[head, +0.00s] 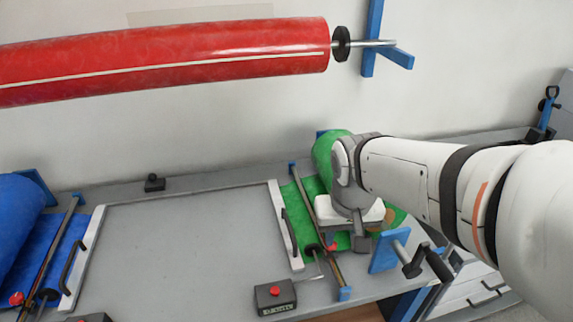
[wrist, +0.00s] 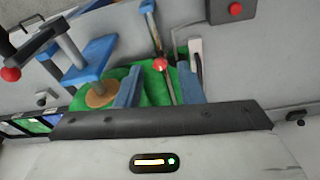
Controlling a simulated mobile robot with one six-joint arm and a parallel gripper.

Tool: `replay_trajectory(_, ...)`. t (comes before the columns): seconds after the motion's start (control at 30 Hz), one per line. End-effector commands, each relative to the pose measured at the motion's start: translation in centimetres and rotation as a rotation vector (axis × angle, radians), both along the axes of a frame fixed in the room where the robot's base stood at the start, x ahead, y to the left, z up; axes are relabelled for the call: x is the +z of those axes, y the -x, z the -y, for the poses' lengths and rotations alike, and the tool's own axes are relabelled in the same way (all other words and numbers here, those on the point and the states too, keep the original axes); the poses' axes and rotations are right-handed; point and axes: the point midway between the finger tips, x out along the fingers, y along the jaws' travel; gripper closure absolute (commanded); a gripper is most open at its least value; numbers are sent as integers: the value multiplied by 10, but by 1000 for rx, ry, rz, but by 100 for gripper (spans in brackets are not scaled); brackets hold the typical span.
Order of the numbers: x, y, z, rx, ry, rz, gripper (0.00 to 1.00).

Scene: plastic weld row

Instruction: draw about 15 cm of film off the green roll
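The green roll (head: 328,150) lies at the right end of the bench, mostly hidden behind my arm in the head view. Its green film (head: 307,190) shows left of my gripper, under a thin rod beside the grey plate. In the wrist view the green film (wrist: 150,92) fills the space beyond my gripper (wrist: 159,85). The two blue fingers stand apart with no object clearly held between them. My gripper is over the green roll's station; whether the fingers touch the film is not clear. The film's free edge is hidden.
A red knob (wrist: 160,65) on a rod is close to the fingers. Blue brackets and a crank (head: 412,262) stand to the right. A box with a red button (head: 275,296) sits in front. The grey plate (head: 185,245) is clear. A red roll (head: 170,55) hangs above.

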Motion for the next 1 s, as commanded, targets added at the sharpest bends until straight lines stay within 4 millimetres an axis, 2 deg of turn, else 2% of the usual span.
replay_trajectory(0.03, 1, -19, -8, 16, 13, -25, 66)
replay_trajectory(0.2, -10, -81, -39, 61, 68, -81, 66)
replay_trajectory(0.4, -38, -138, -82, 108, 131, -126, 66)
replay_trajectory(0.5, -52, -155, -98, 123, 155, -137, 66)
replay_trajectory(0.67, -66, -168, -112, 135, 174, -146, 66)
replay_trajectory(0.83, -82, -171, -112, 138, 180, -149, 66)
replay_trajectory(1.0, -109, -171, -106, 136, 179, -151, 66)
